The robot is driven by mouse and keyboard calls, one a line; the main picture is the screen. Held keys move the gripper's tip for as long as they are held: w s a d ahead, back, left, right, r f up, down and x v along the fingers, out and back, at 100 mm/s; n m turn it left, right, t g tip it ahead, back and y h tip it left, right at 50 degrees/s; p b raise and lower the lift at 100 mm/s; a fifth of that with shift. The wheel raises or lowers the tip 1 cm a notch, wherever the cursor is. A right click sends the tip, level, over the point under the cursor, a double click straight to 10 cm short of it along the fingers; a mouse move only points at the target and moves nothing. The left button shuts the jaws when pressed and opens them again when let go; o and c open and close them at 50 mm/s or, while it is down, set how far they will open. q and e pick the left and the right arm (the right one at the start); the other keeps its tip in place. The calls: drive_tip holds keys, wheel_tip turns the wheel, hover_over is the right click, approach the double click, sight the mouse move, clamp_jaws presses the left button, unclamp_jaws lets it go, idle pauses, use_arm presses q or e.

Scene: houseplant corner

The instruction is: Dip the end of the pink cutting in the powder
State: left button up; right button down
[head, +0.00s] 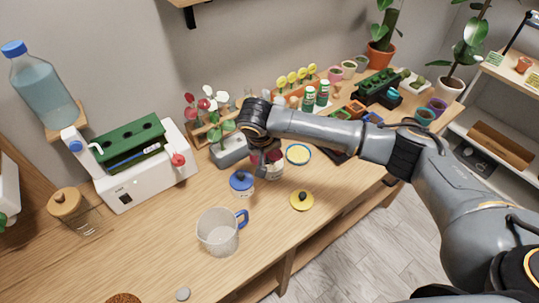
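My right arm reaches in from the right, and its gripper (262,168) points down over the middle of the table. The wrist hides most of the fingers, so I cannot tell whether they are open or shut. I cannot tell whether that patch is the pink cutting or part of the jar. No powder is clearly visible inside it. A yellow lid (301,200) with a dark knob lies on the table in front. My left gripper is not in view.
A blue-lidded jar (240,182) and a clear jug (219,232) stand close by. A blue-rimmed dish (298,154) is right of the gripper. A grey planter (229,157) and red-and-white-leaved cuttings (206,103) are behind. The table's front left is mostly clear.

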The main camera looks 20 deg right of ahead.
drive_tip(key=shift+f+p, duration=0.1)
drive_tip(key=shift+p, duration=0.25)
idle(1.3)
wheel_tip(320, 180, up, 7)
drive_tip(key=p, duration=0.8)
idle(0.5)
idle(0.3)
